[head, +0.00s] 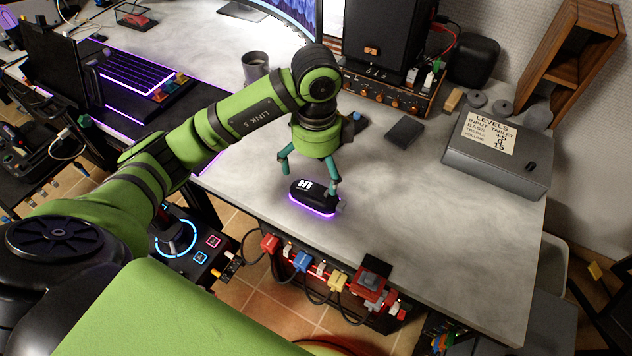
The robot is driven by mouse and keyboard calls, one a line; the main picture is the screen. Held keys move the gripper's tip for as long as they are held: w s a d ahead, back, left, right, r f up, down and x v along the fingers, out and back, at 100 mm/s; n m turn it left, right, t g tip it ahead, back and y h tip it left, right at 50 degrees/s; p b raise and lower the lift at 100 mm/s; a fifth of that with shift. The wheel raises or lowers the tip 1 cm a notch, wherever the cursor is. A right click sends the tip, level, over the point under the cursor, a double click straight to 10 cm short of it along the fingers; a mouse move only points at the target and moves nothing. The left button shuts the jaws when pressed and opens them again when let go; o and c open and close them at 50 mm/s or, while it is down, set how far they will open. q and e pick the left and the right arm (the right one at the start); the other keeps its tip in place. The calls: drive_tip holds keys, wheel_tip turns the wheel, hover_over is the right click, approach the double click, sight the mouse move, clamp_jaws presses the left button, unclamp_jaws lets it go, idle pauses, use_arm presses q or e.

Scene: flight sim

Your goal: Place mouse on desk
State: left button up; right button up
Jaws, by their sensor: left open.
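The mouse (314,196) is black with a white logo and a purple glow along its lower edge. It is at the front part of the grey desk (430,210), close to the desk's front edge, and appears to rest on the surface. My left gripper (308,180) is open above and around the mouse, one finger at its upper left and the other at its right end. I cannot tell whether the fingers touch it. My right gripper is not in view.
A dark mug (255,66), a speaker (382,32) and an orange-fronted amplifier (392,92) stand at the back. A grey box with a levels label (497,150) is at right. A small dark block (404,134) lies mid-desk. Coloured plugs (302,261) hang below the front edge. The desk's right front is clear.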

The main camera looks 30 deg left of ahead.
use_arm(q)
drive_tip(key=shift+r, duration=1.5)
